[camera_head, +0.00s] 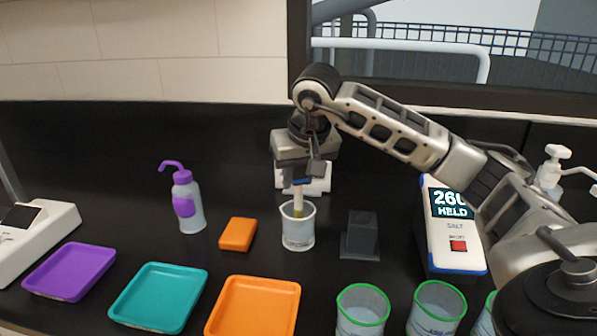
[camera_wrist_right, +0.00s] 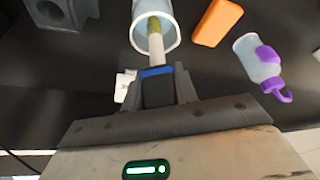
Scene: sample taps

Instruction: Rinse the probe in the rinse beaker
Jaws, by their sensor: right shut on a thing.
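The probe (camera_head: 298,199) has a pale shaft, a yellowish lower part and a blue band near its top. My right gripper (camera_head: 304,176) is shut on it and holds it upright, with its lower end inside a clear beaker (camera_head: 297,238), which appears to be the rinse beaker. In the right wrist view, the probe (camera_wrist_right: 155,45) runs from between the fingers (camera_wrist_right: 158,90) into the beaker (camera_wrist_right: 170,20). Its tip is hidden by the beaker wall, so I cannot tell its depth. My left gripper is not in view.
A dark block (camera_head: 359,238) stands right of the beaker, an orange block (camera_head: 237,234) left. Beyond are a purple-topped wash bottle (camera_head: 187,205) and a meter (camera_head: 452,228) reading "260 HELD". Green-rimmed cups (camera_head: 362,312) and trays (camera_head: 158,297) line the front.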

